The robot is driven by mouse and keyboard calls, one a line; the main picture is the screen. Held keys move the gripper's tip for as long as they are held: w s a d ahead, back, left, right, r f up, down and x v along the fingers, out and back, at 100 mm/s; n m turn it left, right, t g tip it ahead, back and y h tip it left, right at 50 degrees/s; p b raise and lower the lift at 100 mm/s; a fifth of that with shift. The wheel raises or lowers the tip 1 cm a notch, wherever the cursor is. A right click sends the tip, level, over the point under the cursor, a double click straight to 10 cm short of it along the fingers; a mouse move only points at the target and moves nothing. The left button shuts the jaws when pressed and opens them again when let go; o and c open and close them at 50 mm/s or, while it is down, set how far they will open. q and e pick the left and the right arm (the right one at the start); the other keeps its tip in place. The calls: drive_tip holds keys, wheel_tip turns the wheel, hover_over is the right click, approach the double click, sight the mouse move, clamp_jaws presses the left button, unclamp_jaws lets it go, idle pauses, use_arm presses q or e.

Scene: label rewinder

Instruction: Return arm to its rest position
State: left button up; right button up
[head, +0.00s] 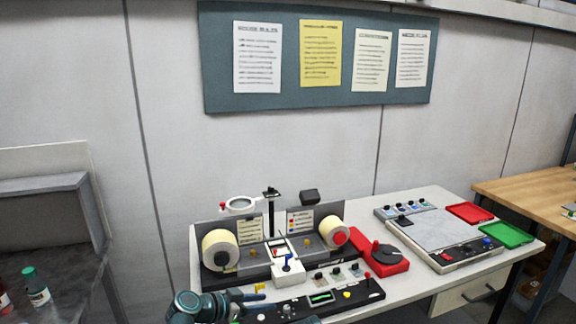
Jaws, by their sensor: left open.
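My left gripper (262,299) reaches in from the bottom left, with its dark teal wrist low in the picture. It is open, and I see nothing held between its fingers. It is in front of the label rewinder (285,262), near the left end of the dark control panel (345,292). Whether it touches the panel I cannot tell. The rewinder carries a cream label roll on the left (221,250) and another with a red hub on the right (334,234). My right gripper is not in view.
A red base with a black disc (384,256) stands right of the rewinder. Further right are a grey flat-topped device (440,236), a red tray (470,212) and a green tray (508,235). Bottles (37,290) stand far left.

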use_arm(q)
drive_tip(key=s+d+f+g+y, duration=0.2)
drive_tip(key=s+d+f+g, duration=0.2)
drive_tip(key=s+f, duration=0.2)
drive_tip(key=s+a+f+n+g+y, duration=0.1)
drive_tip(key=s+f+n+g+y, duration=0.1)
drive_tip(key=s, duration=0.4)
drive_tip(key=s+a+f+n+g+y, duration=0.2)
drive_tip(key=s+f+n+y, duration=0.2)
drive_tip(key=s+y, duration=0.2)
drive_tip(key=shift+s+y, duration=0.2)
drive_tip(key=shift+y, duration=0.5)
